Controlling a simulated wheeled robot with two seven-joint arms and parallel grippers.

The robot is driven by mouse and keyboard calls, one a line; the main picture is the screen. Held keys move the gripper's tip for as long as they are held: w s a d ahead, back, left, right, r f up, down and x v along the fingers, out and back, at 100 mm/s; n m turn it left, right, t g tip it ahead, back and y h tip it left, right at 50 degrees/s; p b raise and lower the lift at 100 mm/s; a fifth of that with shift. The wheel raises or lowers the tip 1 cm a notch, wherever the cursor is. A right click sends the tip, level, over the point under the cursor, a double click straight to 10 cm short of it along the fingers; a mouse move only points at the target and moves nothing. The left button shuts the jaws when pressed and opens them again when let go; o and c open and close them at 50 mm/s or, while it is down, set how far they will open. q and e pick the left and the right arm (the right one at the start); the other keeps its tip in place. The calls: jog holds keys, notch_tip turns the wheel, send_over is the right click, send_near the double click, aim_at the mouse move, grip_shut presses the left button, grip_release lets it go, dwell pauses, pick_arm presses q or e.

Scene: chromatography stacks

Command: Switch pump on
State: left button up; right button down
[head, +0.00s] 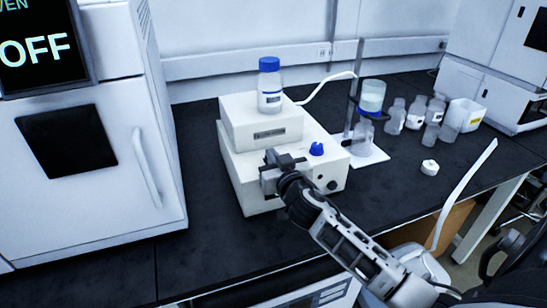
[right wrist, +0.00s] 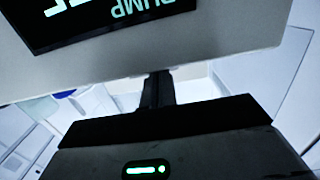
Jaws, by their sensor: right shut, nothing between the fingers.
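The pump (head: 310,172) is a white box unit on the black bench in the head view. A smaller white box (head: 265,132) sits on top of it, with a blue-capped bottle (head: 270,88) above. My right gripper (head: 270,176) is shut and empty at the pump's front and hides part of that face. In the right wrist view the shut fingers (right wrist: 157,85) point at the white pump face (right wrist: 225,58). Its black display (right wrist: 110,20) reads "PUMP" upside down. A second word is cut off and unreadable. I cannot tell whether the fingertips touch the pump. My left gripper is out of view.
An oven (head: 95,190) with an "OFF" display stands at the left. Right of the pump are a filter flask (head: 363,133), several clear bottles (head: 416,112) and a white cap (head: 429,167). The black bench front (head: 120,270) is clear.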

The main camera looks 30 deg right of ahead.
jog(key=shift+w+f, duration=0.1)
jog(key=shift+w, duration=0.15)
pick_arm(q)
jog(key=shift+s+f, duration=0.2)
pick_arm(e)
jog(key=shift+r+p, duration=0.3)
jog(key=shift+p, duration=0.2)
jog(key=r+p, duration=0.2)
jog(key=r, duration=0.1)
jog(key=r+p, duration=0.1)
jog(key=p, duration=0.1)
jog(key=shift+w+d+r, duration=0.1)
jog(key=shift+w+r, duration=0.2)
jog(key=shift+w, duration=0.05)
jog(key=shift+s+a+f+b, duration=0.15)
jog(key=shift+s+b, duration=0.05)
jog(key=shift+s, duration=0.25)
jog(key=shift+s+a+f+b, duration=0.1)
jog(key=shift+s+b, duration=0.05)
jog(key=shift+s, duration=0.3)
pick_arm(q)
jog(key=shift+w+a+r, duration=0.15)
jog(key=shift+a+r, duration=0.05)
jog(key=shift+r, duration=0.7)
pick_arm(e)
jog(key=s+a+r, duration=0.1)
jog(key=s+r, duration=0.2)
jog(key=s, duration=0.4)
jog(key=shift+a+r, duration=0.2)
jog(key=shift+a, duration=0.1)
